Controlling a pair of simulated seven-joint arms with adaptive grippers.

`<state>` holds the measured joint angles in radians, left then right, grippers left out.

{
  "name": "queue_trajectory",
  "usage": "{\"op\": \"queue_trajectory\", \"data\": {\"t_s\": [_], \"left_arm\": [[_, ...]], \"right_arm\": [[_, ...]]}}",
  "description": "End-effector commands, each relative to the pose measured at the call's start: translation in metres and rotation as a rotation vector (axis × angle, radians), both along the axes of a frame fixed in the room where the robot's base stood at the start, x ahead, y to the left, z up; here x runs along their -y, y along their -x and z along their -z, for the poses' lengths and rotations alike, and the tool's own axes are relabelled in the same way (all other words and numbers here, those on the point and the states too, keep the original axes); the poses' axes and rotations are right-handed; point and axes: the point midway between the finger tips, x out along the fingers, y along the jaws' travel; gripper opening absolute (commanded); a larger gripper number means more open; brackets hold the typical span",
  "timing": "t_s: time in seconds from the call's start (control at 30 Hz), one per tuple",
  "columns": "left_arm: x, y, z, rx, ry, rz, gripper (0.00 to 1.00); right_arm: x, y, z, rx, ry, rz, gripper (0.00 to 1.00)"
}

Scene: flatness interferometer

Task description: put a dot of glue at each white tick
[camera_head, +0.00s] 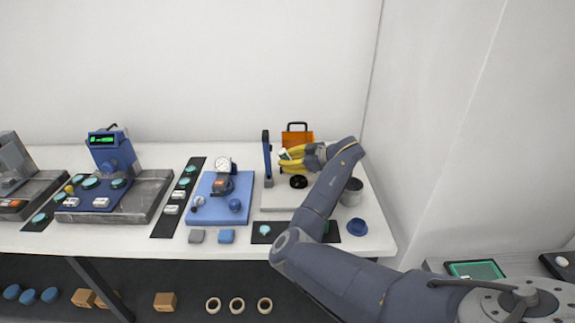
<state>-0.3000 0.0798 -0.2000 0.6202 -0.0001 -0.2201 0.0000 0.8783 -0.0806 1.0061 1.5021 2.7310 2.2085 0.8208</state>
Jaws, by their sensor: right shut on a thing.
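My right gripper (284,160), with yellow fingers, reaches in from the right over a pale plate (275,200) on the bench. It is shut on a small pale and dark thing (286,154), mostly hidden between the fingers; I cannot tell whether it is a glue applicator. A black round part (298,182) sits on the plate just below the fingers. A dark blue upright post (267,155) stands at the plate's left side. I cannot make out any white ticks or glue dots at this size. My left gripper is not in view.
An orange block with a black handle (297,137) stands behind the gripper. A grey cup (352,192) and a blue dish (357,227) are at the right. A blue base with a dial gauge (223,165) stands left. Black strips with teal discs lie nearby.

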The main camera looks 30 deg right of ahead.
Motion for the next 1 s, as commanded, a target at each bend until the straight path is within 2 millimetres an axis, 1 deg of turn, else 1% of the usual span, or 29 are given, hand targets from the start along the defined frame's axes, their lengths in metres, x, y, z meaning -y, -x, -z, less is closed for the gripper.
{"op": "queue_trajectory", "data": {"t_s": [0.2, 0.53, 0.63, 1.0], "left_arm": [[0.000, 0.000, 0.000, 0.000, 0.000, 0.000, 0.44], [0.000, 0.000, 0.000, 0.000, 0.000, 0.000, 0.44], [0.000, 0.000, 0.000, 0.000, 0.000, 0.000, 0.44], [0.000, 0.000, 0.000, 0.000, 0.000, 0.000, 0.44]], "right_arm": [[0.000, 0.000, -0.010, 0.001, 0.000, -0.001, 0.00], [0.000, 0.000, -0.011, 0.000, 0.001, 0.000, 0.00], [0.000, 0.000, -0.015, 0.001, 0.000, -0.001, 0.00], [0.000, 0.000, -0.045, 0.001, 0.002, -0.001, 0.00]]}}
